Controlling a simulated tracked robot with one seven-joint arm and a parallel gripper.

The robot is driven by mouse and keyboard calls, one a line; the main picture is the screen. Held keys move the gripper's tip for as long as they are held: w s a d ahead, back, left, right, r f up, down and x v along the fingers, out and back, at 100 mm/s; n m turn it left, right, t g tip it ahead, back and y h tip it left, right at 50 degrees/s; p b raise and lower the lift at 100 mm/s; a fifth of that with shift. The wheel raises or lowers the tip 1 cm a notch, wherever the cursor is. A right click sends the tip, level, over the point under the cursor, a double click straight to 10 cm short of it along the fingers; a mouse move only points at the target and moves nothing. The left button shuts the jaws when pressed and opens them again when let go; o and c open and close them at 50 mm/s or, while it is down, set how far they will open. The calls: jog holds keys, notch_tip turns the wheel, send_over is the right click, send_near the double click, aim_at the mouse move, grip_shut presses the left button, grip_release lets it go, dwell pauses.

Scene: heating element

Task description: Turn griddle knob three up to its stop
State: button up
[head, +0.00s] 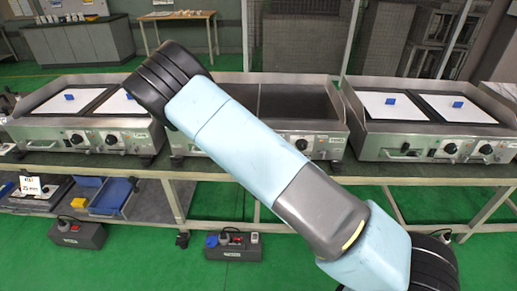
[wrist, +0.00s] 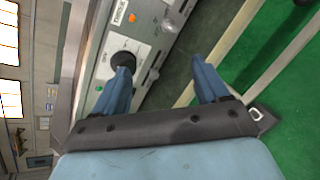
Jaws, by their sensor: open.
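In the wrist view a black round knob (wrist: 123,59) sits on a pale dial on a steel griddle front panel. My gripper (wrist: 160,67) is open, with its two blue fingers apart and nothing between them. The left fingertip overlaps the knob's lower edge in the picture; I cannot tell whether they touch. The right finger is well to the right, over the dark area beyond the panel. In the head view the middle griddle (head: 262,78) has a knob (head: 302,143) right of my arm. My arm covers part of its panel, and my gripper is not visible there. I cannot tell which knob is number three.
Similar griddles stand left (head: 80,128) and right (head: 428,140) on the bench. Boxes with plugs (head: 233,246) lie beneath. The green floor is mostly open.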

jog(key=s+a+f+n+t+y, duration=0.15)
jog(key=a+n+t+y, duration=0.3)
jog(key=n, duration=0.55)
jog(key=w, duration=1.4)
jog(key=shift+a+f+h, duration=0.15)
jog(key=shift+a+h, duration=0.2)
jog(key=shift+c, duration=0.5)
jog(key=c, duration=0.9)
jog(key=shift+a, duration=0.25)
jog(key=shift+c, duration=0.3)
jog(key=shift+d, duration=0.15)
